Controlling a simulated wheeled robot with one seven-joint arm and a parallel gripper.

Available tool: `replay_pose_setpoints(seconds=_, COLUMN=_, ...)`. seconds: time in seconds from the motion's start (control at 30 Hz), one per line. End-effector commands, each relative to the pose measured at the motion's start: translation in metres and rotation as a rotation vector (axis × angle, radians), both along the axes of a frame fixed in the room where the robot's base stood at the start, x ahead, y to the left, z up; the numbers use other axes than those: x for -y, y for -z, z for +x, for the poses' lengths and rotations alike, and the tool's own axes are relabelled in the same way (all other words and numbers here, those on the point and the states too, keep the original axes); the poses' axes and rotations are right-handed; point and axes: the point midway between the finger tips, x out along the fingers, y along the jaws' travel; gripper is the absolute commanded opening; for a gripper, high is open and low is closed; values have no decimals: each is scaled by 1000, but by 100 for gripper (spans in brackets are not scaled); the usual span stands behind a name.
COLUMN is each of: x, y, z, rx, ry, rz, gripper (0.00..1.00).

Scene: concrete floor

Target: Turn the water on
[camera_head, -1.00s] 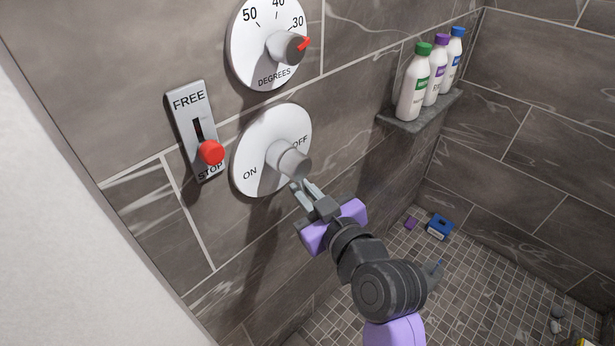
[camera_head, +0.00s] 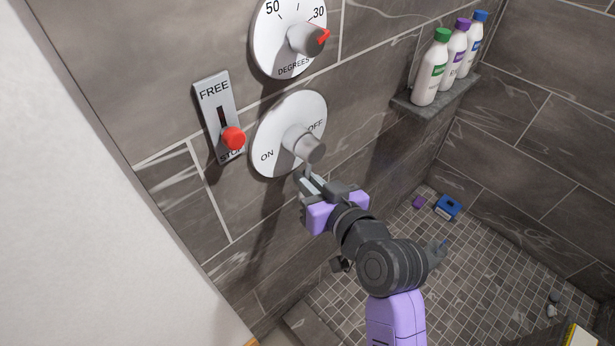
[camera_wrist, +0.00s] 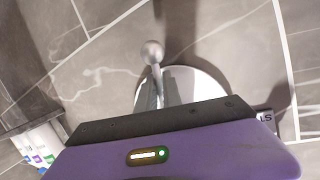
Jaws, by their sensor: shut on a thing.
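The water control is a round white plate (camera_head: 279,158) marked ON at its left and OFF at its upper right, with a grey knob (camera_head: 311,150) sticking out of its middle. In the wrist view the plate (camera_wrist: 209,82) and a rod-like grey handle with a rounded end (camera_wrist: 152,50) show ahead of the fingers. My gripper (camera_head: 306,180) is at the underside of the knob, shut on its handle. The exact contact is partly hidden by the fingers. In the wrist view my gripper (camera_wrist: 163,88) reaches the base of the handle.
Above is a temperature dial (camera_head: 290,58) with a red pointer. To the left is a FREE/STOP slider plate (camera_head: 213,92) with a red knob (camera_head: 233,138) near STOP. Several bottles stand on a corner shelf (camera_head: 428,103). A blue item (camera_head: 448,207) lies on the tiled floor.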

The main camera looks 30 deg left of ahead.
Motion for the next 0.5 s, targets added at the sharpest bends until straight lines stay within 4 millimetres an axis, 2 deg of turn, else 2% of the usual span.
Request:
replay_pose_setpoints(seconds=0.13, x=0, y=-1, z=0, rx=2, ry=0, rz=2, gripper=0)
replay_pose_setpoints(seconds=0.17, x=0, y=-1, z=0, rx=2, ry=0, rz=2, gripper=12)
replay_pose_setpoints(seconds=0.27, x=0, y=-1, z=0, rx=3, ry=0, rz=2, gripper=31)
replay_pose_setpoints(seconds=0.5, x=0, y=-1, z=0, rx=2, ry=0, rz=1, gripper=32)
